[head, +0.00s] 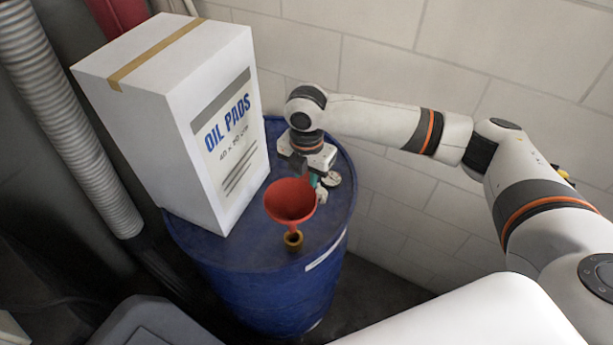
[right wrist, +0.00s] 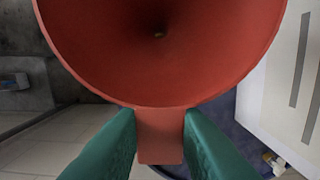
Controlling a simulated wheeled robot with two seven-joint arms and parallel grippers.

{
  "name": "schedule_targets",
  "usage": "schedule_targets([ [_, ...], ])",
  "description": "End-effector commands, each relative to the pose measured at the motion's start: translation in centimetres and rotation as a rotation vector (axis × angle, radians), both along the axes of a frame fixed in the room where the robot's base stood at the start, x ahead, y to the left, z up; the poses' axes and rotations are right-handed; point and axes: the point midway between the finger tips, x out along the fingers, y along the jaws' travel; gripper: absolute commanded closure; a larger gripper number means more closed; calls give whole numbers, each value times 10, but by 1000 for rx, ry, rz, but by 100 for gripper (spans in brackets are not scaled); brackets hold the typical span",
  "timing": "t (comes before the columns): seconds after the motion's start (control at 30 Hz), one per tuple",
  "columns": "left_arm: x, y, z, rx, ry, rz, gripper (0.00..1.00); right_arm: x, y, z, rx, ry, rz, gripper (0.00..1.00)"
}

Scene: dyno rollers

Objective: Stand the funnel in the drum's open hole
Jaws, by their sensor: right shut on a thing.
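The red funnel (head: 290,203) is upright with its wide mouth up, over the top of the blue drum (head: 262,290). The drum's open hole (head: 293,239) has a brass-coloured rim and shows just below the funnel. I cannot tell whether the spout is in the hole or above it. My right gripper (head: 317,184) is shut on the funnel's side tab. In the right wrist view, the teal fingers close on the tab (right wrist: 160,142), and the funnel's bowl (right wrist: 160,70) fills the top. My left gripper is not in view.
A tall white box (head: 180,120) marked OIL PADS stands on the drum's left part. A pale round cap or fitting (head: 332,179) lies near the gripper. A block wall (head: 400,60) is behind, and a grey corrugated hose (head: 70,120) hangs left.

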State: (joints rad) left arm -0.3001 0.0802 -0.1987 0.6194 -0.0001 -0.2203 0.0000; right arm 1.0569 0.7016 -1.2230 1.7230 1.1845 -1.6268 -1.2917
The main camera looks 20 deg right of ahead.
Motion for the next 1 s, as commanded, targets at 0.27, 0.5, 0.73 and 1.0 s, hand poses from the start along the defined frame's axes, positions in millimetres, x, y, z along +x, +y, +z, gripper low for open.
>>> schedule_targets([
  [0.27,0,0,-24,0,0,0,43,0,0,-20,0,-1,0,99],
  [0.5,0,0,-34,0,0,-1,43,0,0,-33,0,0,-1,99],
  [0.73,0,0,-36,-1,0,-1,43,0,0,-49,-1,1,0,99],
  [1.0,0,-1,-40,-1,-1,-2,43,0,0,-66,0,1,-1,99],
])
